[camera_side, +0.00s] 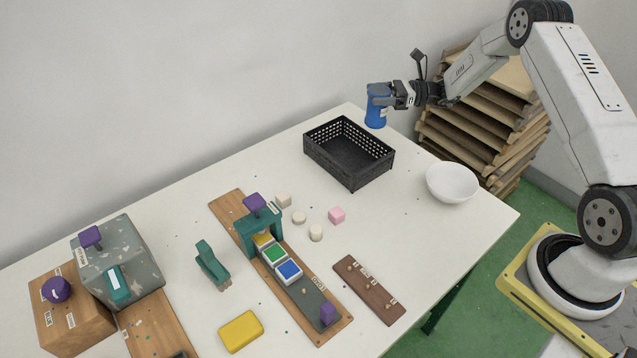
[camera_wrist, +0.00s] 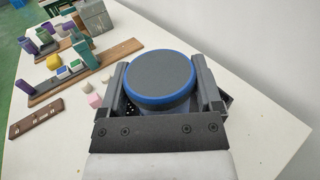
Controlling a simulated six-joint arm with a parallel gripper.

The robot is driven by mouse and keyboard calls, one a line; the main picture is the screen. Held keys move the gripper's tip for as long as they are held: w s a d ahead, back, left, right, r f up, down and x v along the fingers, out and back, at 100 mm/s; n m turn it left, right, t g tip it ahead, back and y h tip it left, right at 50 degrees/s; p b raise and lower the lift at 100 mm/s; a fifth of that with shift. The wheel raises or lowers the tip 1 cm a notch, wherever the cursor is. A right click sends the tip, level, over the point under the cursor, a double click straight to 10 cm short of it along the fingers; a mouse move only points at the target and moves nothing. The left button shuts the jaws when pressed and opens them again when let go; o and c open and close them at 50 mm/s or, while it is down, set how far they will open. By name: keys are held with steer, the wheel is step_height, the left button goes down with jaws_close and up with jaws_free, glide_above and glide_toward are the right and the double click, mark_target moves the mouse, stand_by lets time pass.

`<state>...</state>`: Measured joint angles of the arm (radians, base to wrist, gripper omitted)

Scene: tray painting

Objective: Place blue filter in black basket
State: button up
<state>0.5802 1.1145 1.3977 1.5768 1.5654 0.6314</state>
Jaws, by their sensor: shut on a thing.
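The blue filter (camera_side: 376,108) is a blue cylinder with a grey top, held upright in the side view at the far end of the table, behind and right of the black basket. My gripper (camera_side: 382,92) is shut on its upper part. In the wrist view the filter's round top (camera_wrist: 162,77) fills the space between my gripper's two fingers (camera_wrist: 165,85). The black basket (camera_side: 349,152) is an open rectangular mesh basket; it looks empty. In the wrist view the filter and gripper hide most of the basket. Whether the filter touches the table is unclear.
A white bowl (camera_side: 453,183) stands right of the basket. Small blocks, including a pink one (camera_side: 336,215), lie in front of it. A wooden board with a teal arch (camera_side: 259,235) and coloured tiles is nearer. A wooden stack (camera_side: 475,125) stands beyond the table edge.

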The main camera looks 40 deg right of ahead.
mark_target(376, 109)
steer(key=shift+w+f, duration=0.1)
steer(key=shift+w+f, duration=0.15)
steer(key=shift+f, duration=1.55)
steer(key=shift+f, duration=0.6)
steer(key=o, duration=1.1)
steer(key=shift+r, duration=0.1)
